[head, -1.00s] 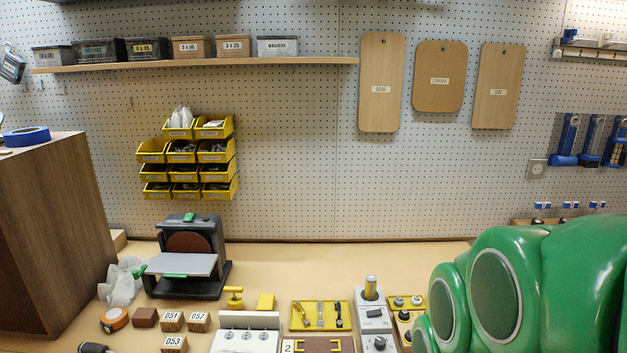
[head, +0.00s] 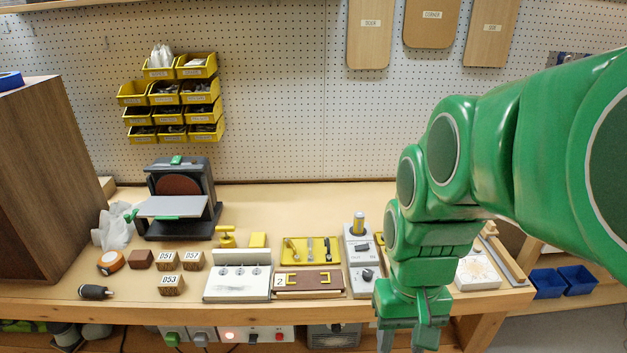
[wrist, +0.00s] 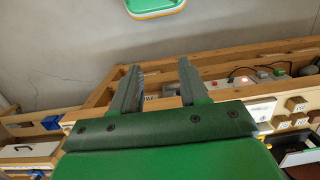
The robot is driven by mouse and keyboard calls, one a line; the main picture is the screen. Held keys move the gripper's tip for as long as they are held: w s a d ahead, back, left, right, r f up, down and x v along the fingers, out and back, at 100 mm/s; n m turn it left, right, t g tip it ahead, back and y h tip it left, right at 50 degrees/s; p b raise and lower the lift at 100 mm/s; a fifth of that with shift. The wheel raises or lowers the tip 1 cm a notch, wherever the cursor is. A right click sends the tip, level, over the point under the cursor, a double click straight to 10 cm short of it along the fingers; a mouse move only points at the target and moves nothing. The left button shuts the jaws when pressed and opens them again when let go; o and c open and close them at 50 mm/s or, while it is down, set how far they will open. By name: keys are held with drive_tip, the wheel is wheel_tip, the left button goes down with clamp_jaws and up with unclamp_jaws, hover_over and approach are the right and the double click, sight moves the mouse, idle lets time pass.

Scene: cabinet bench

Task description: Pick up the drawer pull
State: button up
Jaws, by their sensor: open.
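A brown panel (head: 325,282) marked 2 lies near the front of the bench, with yellow bracket-like pieces (head: 293,279) on it. Behind it is a yellow tray (head: 287,241) holding three small slim pieces (head: 310,248), silvery to dark. Which of these is the drawer pull I cannot tell for certain. My gripper (head: 407,340) points down at the bench's front edge, right of the panel and tray and apart from them. In the wrist view my gripper (wrist: 156,76) has its two fingers spread with nothing between them.
A grey switch box with a post (head: 362,262) stands between the panel and my arm. Left are a white three-knob box (head: 238,285), numbered wooden blocks (head: 172,284) and a sander (head: 180,205). Blue bins (head: 548,283) are at lower right.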

drive_tip(key=w+a, duration=0.2)
drive_tip(key=w, duration=1.3)
drive_tip(key=t+y, duration=0.2)
approach(328, 246)
drive_tip(key=f, duration=0.2)
drive_tip(key=shift+w+a+f, duration=0.15)
drive_tip(key=shift+a+f, duration=0.1)
drive_tip(key=shift+f, duration=0.9)
drive_tip(key=shift+w+a+f, duration=0.15)
drive_tip(key=shift+a+f, duration=0.05)
drive_tip(key=shift+f, duration=1)
drive_tip(key=shift+w+a+f, duration=0.1)
drive_tip(key=shift+a+f, duration=0.15)
drive_tip(key=shift+f, duration=0.9)
clamp_jaws()
